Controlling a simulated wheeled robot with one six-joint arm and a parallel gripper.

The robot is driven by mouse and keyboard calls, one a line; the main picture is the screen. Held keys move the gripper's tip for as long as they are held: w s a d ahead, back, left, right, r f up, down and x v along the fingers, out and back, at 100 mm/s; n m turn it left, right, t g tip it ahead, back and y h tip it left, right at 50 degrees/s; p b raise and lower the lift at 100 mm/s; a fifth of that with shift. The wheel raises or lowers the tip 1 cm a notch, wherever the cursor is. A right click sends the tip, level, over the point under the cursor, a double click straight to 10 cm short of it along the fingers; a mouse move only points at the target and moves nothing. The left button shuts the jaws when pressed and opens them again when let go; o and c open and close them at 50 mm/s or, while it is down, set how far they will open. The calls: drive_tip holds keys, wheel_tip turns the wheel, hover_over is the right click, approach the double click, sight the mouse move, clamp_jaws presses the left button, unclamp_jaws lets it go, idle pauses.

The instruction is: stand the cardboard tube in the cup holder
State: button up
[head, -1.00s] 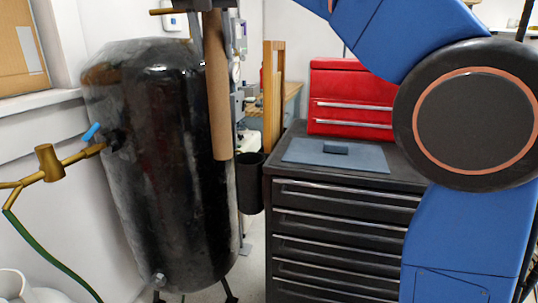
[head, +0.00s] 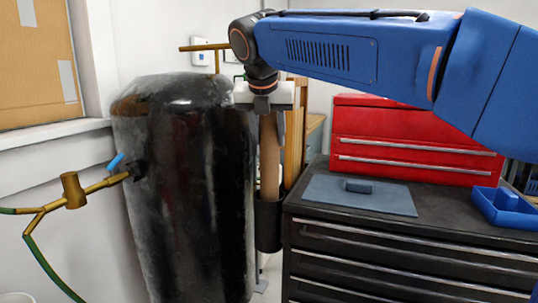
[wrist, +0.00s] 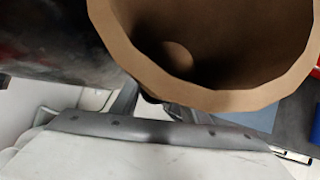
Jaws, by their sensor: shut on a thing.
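The brown cardboard tube (head: 269,160) stands roughly upright in the head view. My gripper (head: 270,122) is shut on its upper part, coming from above. The black cup holder (head: 268,228) hangs at the left side of the tool cabinet. The tube's lower end is hidden behind the holder's front wall, and the tube appears to go into its mouth; how deep, I cannot tell. In the wrist view the tube's open top rim (wrist: 225,101) is close to the camera, and I look down inside it. My fingers are partly hidden by the tube there.
A large black tank (head: 185,190) stands close on the left, with a brass valve (head: 72,190) and hose. The dark tool cabinet (head: 400,262) on the right carries a blue-grey mat (head: 330,195), a red toolbox (head: 415,145) and a blue tray (head: 505,212).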

sight(269, 154)
drive_tip(key=shift+f, duration=2.55)
drive_tip(key=o, duration=1.5)
drive_tip(key=shift+f, duration=0.1)
drive_tip(key=shift+c, duration=0.2)
drive_tip(key=v, duration=1.2)
drive_tip(key=shift+a, duration=0.1)
